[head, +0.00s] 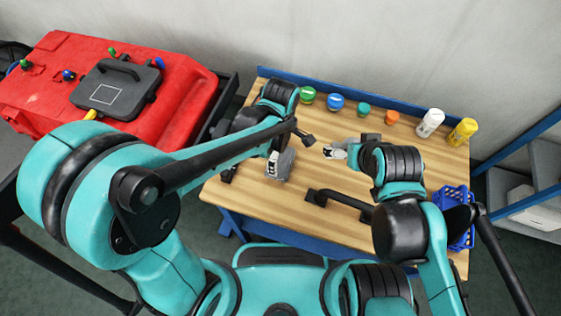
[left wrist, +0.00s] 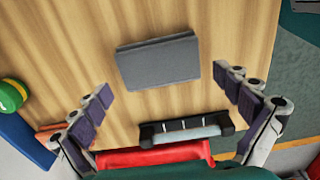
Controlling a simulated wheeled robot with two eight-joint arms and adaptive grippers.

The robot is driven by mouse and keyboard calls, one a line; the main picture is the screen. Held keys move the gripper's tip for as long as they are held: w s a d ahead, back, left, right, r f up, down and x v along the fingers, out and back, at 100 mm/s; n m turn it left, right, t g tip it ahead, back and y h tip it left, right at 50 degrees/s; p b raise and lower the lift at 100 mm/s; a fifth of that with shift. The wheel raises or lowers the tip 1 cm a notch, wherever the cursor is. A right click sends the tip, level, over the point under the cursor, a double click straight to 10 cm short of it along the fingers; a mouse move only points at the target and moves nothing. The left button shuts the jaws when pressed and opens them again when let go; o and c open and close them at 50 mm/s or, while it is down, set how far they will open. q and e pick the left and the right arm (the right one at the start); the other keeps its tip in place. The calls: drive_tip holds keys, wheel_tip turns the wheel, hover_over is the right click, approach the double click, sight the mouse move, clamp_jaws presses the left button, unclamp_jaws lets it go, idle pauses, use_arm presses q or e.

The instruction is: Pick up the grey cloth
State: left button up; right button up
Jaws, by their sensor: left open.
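The grey cloth (head: 286,165) is a flat folded rectangle on the wooden table, partly hidden by my left arm in the head view. It shows whole in the left wrist view (left wrist: 158,60). My left gripper (head: 271,151) is over the table beside the cloth. In the left wrist view its fingers (left wrist: 163,82) are spread wide on both sides of the cloth's near edge, with nothing between them. My right gripper (head: 336,151) is over the table, right of the cloth; its jaws are too small to judge.
Green (head: 307,95), blue (head: 335,102), teal and orange lidded jars and white (head: 430,122) and yellow (head: 462,131) bottles line the back. A blue basket (head: 461,196) stands right. A black-ended tool (left wrist: 185,128) lies by the cloth. A red tank (head: 50,90) stands left.

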sight(280, 160)
use_arm(q)
wheel_tip(280, 160, down, 4)
drive_tip(key=shift+w+f+b, duration=0.1)
drive_tip(key=shift+f+b, duration=0.1)
drive_tip(key=shift+b, duration=0.75)
drive_tip(key=shift+r, duration=0.1)
use_arm(e)
wheel_tip(280, 160, down, 2)
use_arm(q)
drive_tip(key=c, duration=0.7)
